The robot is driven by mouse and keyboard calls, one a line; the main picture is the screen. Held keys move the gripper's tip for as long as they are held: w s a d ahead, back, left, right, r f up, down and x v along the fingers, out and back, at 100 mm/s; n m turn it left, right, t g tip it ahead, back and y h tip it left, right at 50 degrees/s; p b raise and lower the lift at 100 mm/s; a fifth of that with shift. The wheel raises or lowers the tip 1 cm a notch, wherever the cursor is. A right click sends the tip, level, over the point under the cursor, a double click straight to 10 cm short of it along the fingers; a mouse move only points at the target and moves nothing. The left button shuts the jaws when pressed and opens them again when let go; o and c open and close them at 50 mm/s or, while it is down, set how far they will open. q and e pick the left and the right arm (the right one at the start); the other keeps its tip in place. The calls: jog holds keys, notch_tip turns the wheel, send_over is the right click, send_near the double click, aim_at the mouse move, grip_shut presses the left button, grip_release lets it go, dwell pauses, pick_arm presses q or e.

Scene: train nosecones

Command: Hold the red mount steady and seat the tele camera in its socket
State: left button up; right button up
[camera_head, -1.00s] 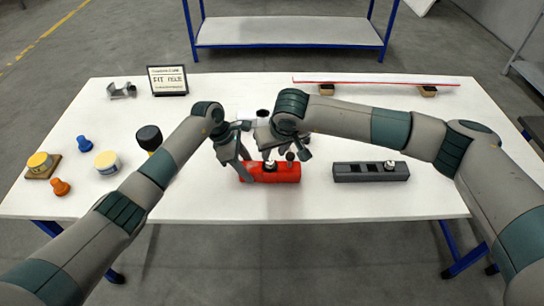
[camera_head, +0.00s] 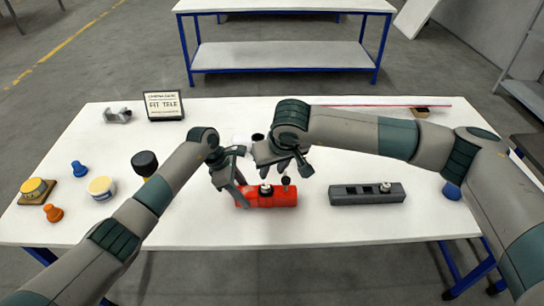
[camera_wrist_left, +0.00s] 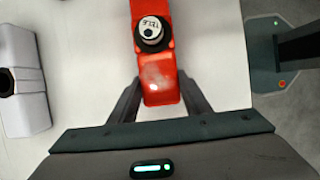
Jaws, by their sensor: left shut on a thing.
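The red mount (camera_head: 272,196) lies on the white table in front of me. My left gripper (camera_head: 238,198) is shut on its left end; the left wrist view shows the fingers (camera_wrist_left: 158,98) on both sides of the red body. A short dark cylinder with a white, labelled top (camera_head: 265,188) stands upright in the mount; it also shows in the left wrist view (camera_wrist_left: 150,33). A small dark round piece (camera_head: 286,181) shows at the mount's right part; I cannot tell whether it is seated. My right gripper (camera_head: 295,170) hovers just above, fingers apart. I cannot tell which piece is the tele camera.
A dark grey block (camera_head: 367,194) with sockets lies to the right. A white object with a dark opening (camera_head: 243,139) is behind the grippers. Yellow-topped, blue and orange pieces stand at the left. A sign reading "FIT TELE" (camera_head: 163,105) stands at the back.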

pick_arm(q)
jog(key=o, duration=1.2)
jog(key=shift+r, duration=0.15)
jog(key=v, duration=1.1)
jog(key=shift+a+r, duration=0.25)
jog(key=shift+r, duration=0.1)
